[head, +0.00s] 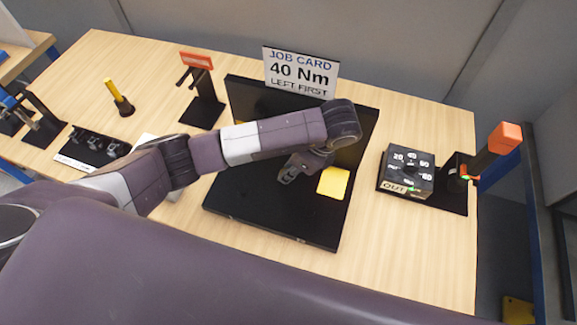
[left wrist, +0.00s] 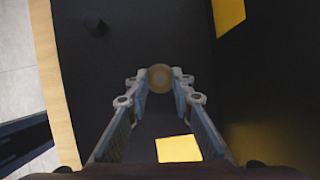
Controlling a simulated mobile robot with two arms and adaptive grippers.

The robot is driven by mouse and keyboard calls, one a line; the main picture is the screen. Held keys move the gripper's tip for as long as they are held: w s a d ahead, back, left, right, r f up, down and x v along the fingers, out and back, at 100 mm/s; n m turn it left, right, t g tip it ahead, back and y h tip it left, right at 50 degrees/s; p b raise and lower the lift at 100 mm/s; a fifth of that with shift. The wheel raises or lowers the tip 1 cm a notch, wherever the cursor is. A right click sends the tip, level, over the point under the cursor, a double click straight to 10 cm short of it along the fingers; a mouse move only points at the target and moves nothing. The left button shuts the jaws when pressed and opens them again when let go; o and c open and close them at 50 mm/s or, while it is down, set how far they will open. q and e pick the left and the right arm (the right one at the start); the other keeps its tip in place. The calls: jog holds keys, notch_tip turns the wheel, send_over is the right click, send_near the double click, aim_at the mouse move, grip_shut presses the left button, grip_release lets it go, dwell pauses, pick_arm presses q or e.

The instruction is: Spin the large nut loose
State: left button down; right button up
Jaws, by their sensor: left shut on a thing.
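My left arm reaches in from the left over a black board (head: 265,215) on the wooden table. My left gripper (head: 287,176) points down at the board, near a yellow square. In the left wrist view the fingertips of this gripper (left wrist: 160,84) close on both sides of a round, brass-coloured piece with a lighter centre, which appears to be the large nut (left wrist: 159,76). The nut is hidden in the head view. Its threads and any gap beneath it cannot be made out. My right gripper is not in view.
A yellow square (head: 333,183) lies on the board. A job card (head: 300,72) stands behind, reading 40 Nm, left first. A dial box (head: 407,171) and an orange-ended tool (head: 496,145) are at right. A red-topped stand (head: 200,95) and yellow-handled tool (head: 118,97) are at left.

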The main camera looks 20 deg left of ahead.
pick_arm(q)
jog(key=shift+s+f+n+g, duration=0.15)
jog(key=shift+n+g, duration=0.15)
jog(key=shift+n, duration=0.3)
jog(key=shift+d, duration=0.1)
jog(key=c, duration=1.7)
grip_release()
jog(key=shift+w, duration=0.2)
jog(key=shift+w+d+r, duration=0.1)
jog(key=shift+d+r, duration=0.1)
jog(key=shift+r, duration=0.5)
jog(key=v, duration=1)
jog(key=shift+s+d+r, duration=0.1)
jog(key=shift+s+r, duration=0.1)
jog(key=shift+r, duration=0.1)
